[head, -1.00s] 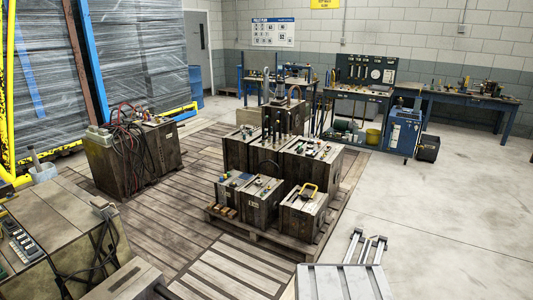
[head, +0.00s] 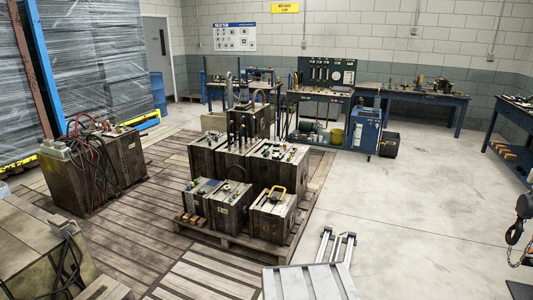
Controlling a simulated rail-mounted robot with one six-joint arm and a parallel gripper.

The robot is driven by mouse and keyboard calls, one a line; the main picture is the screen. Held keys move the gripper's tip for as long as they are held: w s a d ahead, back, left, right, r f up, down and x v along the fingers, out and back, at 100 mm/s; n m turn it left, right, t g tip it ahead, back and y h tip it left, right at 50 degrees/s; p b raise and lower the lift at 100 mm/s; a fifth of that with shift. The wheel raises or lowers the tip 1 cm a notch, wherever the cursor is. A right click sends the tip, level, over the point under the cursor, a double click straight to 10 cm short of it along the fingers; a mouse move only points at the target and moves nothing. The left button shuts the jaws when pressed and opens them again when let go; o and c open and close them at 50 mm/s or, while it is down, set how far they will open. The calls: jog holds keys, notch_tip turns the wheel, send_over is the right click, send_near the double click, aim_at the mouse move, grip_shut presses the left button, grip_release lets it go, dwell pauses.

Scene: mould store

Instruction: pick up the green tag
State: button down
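I cannot make out the green tag for certain in the head view. A small green spot (head: 227,188) shows on top of the middle wooden block of the front row on the pallet, too small to identify. Other tiny green or teal bits lie on the tops of neighbouring blocks. My gripper is not in view, so its state and its distance from these blocks do not show.
Another block (head: 95,170) with red and black cables stands left. Workbenches (head: 425,97) and a blue cabinet (head: 364,131) stand behind. A black hook (head: 516,233) hangs right.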

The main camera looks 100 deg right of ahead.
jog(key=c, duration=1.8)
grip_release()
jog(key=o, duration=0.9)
